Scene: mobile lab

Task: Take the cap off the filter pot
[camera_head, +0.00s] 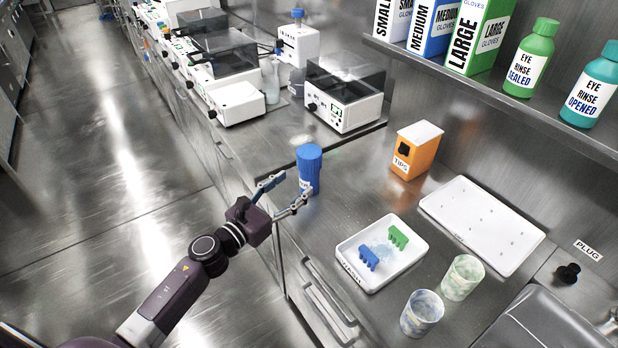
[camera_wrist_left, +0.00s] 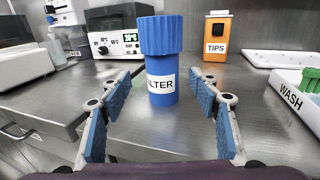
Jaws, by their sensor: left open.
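The filter pot (camera_head: 308,181) is a blue cylinder standing upright on the steel counter near its front edge. Its ribbed blue cap (camera_head: 309,152) is on top. In the left wrist view the pot (camera_wrist_left: 161,88) carries a white FILTER label, and the cap (camera_wrist_left: 160,35) is wider than the body. My left gripper (camera_head: 287,190) is open just in front of the pot, at the counter edge. In the left wrist view its two blue-padded fingers (camera_wrist_left: 162,112) stand apart on either side, with the pot beyond them and between them. My right gripper is not in view.
A white WASH tray (camera_head: 350,275) with blue and green pieces is to the right, beside two cups (camera_head: 422,312). An orange TIPS box (camera_head: 416,150) and a white board (camera_head: 482,222) stand behind. A white machine (camera_head: 344,97) is at the back left.

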